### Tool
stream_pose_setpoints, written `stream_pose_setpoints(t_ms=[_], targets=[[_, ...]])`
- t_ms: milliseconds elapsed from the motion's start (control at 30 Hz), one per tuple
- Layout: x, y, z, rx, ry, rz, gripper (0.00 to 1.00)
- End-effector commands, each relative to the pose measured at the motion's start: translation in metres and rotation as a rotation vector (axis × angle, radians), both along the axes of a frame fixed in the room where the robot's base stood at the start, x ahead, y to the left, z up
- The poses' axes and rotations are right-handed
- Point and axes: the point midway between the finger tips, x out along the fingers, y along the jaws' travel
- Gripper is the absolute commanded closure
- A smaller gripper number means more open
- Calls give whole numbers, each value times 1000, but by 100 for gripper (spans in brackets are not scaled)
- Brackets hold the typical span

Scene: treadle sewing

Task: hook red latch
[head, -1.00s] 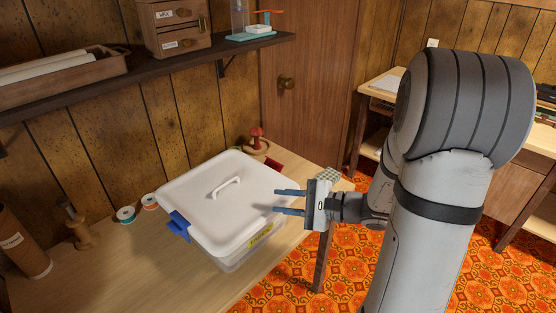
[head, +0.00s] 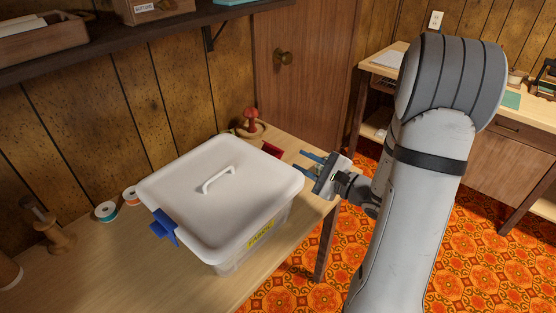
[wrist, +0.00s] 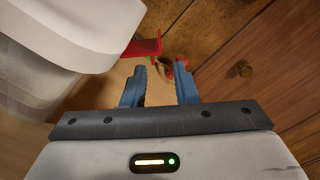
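A clear box with a white lid (head: 220,190) sits on the wooden table, a yellow label on its front side. The red latch (head: 271,149) juts out from the lid's far right edge. In the wrist view the red latch (wrist: 146,46) shows as a bent piece sticking out past the lid's rim (wrist: 75,45). A blue latch (head: 164,227) is on the opposite side. My gripper (head: 304,161) is right of the box, near the red latch but apart from it. Its blue fingers (wrist: 160,70) are open with nothing between them.
A red-topped item on a wooden ring (head: 249,122) stands behind the box. Thread spools (head: 107,211) lie to the left. A shelf (head: 130,45) hangs above the table's back. The table's right edge lies under my gripper.

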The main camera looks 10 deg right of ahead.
Motion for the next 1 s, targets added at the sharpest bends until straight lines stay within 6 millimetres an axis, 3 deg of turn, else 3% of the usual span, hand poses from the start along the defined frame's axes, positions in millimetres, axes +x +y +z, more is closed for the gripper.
stream_pose_setpoints(t_ms=[33,200,367,733,1000], targets=[[0,0,-11,0,0,0,74],[1,1,-21,0,0,3,74],[10,10,-20,-1,-1,7,74],[54,43,-20,0,1,8,74],[63,50,-20,0,0,6,74]])
